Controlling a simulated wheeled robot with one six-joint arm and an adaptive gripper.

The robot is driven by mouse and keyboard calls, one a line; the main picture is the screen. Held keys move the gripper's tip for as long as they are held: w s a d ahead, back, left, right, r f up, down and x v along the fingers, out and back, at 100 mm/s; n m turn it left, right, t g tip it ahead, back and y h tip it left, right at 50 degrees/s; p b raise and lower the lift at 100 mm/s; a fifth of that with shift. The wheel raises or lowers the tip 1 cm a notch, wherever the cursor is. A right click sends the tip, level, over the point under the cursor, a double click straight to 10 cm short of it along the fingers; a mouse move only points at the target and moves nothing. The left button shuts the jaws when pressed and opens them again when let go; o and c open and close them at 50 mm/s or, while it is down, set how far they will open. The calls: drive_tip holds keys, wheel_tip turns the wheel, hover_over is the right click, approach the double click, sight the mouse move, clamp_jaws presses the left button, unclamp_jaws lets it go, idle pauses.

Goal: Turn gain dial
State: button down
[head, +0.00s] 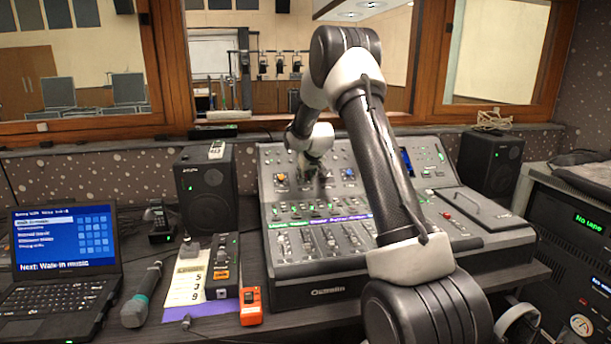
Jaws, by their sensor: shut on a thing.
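The lighting console (330,288) stands on the desk, its sloped panel covered with faders, buttons and knobs. My gripper (323,190) is at the upper middle of the panel, pointing down, its jaws shut on a dial there. The dial is hidden behind the fingers, and its marking cannot be read. An orange knob (282,177) shows to the left of the gripper and a blue knob (348,172) to the right. My arm crosses in front of the console's right half and hides part of its faders.
Left of the console are a speaker (208,188), a small switch box (222,268), an orange device (250,306), a microphone (142,296) and a laptop (62,245). Another speaker (490,162) stands behind right. A rack unit (580,245) is at far right.

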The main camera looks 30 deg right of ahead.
drive_tip(key=c, duration=1.3)
unclamp_jaws()
drive_tip(key=shift+o, duration=0.2)
drive_tip(key=v, duration=1.2)
